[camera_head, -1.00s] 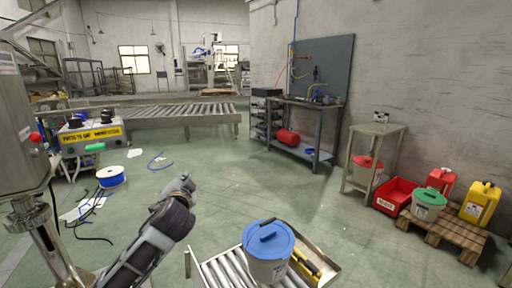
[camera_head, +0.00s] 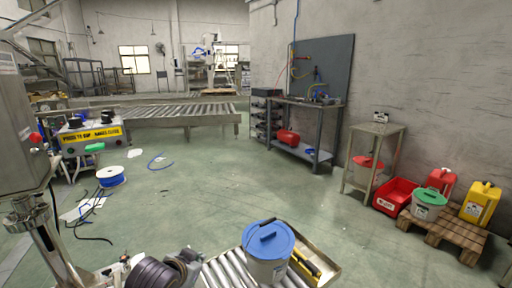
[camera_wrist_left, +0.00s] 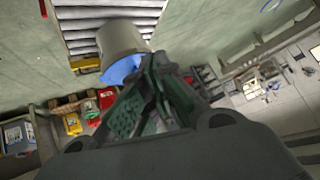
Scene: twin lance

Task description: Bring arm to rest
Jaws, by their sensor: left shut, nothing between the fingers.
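My left arm (camera_head: 152,273) is at the bottom edge of the head view, left of the small roller conveyor. Its gripper (camera_head: 188,258) is shut and empty, near the conveyor's left end. In the left wrist view the gripper fingers (camera_wrist_left: 158,92) are together with nothing between them. A grey bucket with a blue lid (camera_head: 268,250) stands upright on the small conveyor; it also shows in the left wrist view (camera_wrist_left: 122,42), beyond the fingers. My right gripper is not in view.
The small roller conveyor (camera_head: 222,272) carries the bucket and a yellow-handled tool (camera_head: 305,262). A blue cable spool (camera_head: 111,176) and loose cables lie on the floor at left. A pallet (camera_head: 445,232) with containers stands at right. The middle floor is clear.

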